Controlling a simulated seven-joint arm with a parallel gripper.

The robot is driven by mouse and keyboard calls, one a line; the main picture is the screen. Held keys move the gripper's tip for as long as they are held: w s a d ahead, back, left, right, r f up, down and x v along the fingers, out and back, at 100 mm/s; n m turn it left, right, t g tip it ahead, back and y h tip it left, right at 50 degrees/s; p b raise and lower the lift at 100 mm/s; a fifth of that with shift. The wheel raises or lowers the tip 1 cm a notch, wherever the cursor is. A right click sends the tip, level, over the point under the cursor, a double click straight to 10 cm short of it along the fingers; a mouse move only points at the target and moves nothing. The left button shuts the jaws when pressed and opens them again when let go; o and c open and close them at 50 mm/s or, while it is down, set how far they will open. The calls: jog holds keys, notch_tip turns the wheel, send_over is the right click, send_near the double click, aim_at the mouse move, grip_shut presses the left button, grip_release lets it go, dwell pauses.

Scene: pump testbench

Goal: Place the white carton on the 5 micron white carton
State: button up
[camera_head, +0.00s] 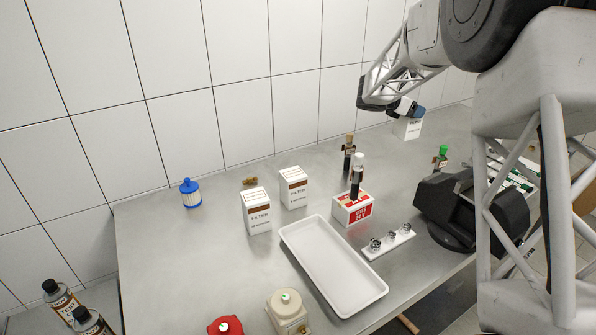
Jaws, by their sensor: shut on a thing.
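My gripper (408,112) is at the upper right, shut on a white carton (413,129) with dark print. The carton hangs below the fingers near the back of the table, and its top is partly hidden. My gripper is well to the right of both.
A white tray (376,290) lies in front of the cartons. A red and white box (353,210) with dark bottles near it stands right of them. A white strip (405,237) holds metal fittings.

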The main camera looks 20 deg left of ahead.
notch_tip(320, 180, up, 13)
jog(key=s+a, duration=1.8)
jog(key=s, duration=0.5)
jog(key=s+a+n+t+y, duration=0.1)
jog(key=s+a, duration=0.2)
jog(key=s, duration=0.6)
jog(key=s+a, duration=0.4)
jog(key=s, duration=0.5)
notch_tip(320, 180, down, 11)
jog(key=shift+d, duration=0.2)
jog(key=shift+w+f, duration=0.1)
jog(key=shift+w, duration=0.05)
jog(key=w+a+f, duration=0.1)
jog(key=w+a, duration=0.7)
jog(key=w, duration=0.5)
jog(key=shift+w+f, duration=0.2)
jog(key=shift+w, duration=0.2)
jog(key=shift+f, duration=0.15)
